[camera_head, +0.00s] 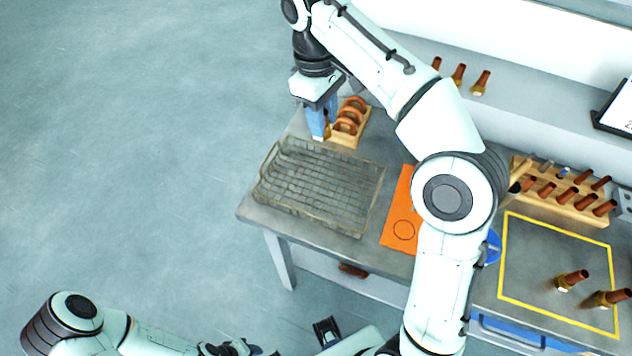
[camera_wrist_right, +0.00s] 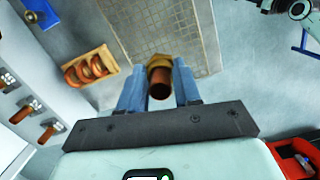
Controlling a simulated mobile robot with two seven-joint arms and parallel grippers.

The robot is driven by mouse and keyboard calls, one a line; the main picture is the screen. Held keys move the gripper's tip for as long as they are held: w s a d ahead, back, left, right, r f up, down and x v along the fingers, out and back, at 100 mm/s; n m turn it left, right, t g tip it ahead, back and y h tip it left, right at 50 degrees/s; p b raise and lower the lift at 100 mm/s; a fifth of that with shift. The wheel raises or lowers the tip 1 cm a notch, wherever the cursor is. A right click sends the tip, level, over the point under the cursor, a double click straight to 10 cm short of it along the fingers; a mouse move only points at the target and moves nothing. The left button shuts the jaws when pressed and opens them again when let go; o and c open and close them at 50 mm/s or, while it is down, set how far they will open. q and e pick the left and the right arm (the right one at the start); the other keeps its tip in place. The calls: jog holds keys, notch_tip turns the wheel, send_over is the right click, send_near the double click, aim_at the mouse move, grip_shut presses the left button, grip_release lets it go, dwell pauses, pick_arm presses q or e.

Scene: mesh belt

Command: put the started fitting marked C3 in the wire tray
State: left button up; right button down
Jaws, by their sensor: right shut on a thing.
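My right gripper (camera_head: 319,136) is over the back left of the bench, beyond the wire tray's far edge. In the right wrist view its blue fingers (camera_wrist_right: 160,88) are shut on a fitting (camera_wrist_right: 159,78) with a brass hex nut and a copper tube end. No C3 mark is readable on it. The wire tray (camera_head: 262,190) lies on the bench at the left, and no fitting shows in it. Part of its mesh (camera_wrist_right: 185,28) is past the fingers in the wrist view.
A wooden rack of copper rings (camera_head: 350,115) stands close beside the right gripper. Several fittings stand on the back ledge (camera_head: 480,83). An orange sheet (camera_head: 396,232), a wooden fitting rack (camera_head: 562,200) and a yellow-outlined area (camera_head: 540,245) with two fittings lie to the right.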

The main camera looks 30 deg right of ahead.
pick_arm(q)
jog(key=s+f+b, duration=0.3)
jog(key=f+b, duration=0.2)
jog(key=f, duration=0.1)
jog(key=shift+f+b, duration=0.3)
jog(key=shift+b, duration=0.1)
pick_arm(e)
jog(key=shift+w+d+f, duration=0.15)
jog(key=shift+f, duration=4.9)
jog(key=shift+w+d+f, duration=0.1)
jog(key=shift+f, duration=4.95)
jog(key=shift+f, duration=0.15)
jog(key=c, duration=0.8)
grip_release()
pick_arm(q)
jog(key=r+p, duration=0.1)
jog(key=w+r+p, duration=0.1)
jog(key=r+p, duration=0.1)
jog(key=shift+w+r, duration=0.2)
jog(key=shift+r, duration=0.1)
pick_arm(e)
jog(key=r, duration=0.8)
jog(key=w+r, duration=0.1)
jog(key=r, duration=0.3)
jog(key=shift+w+a+r, duration=0.1)
jog(key=shift+a, duration=0.25)
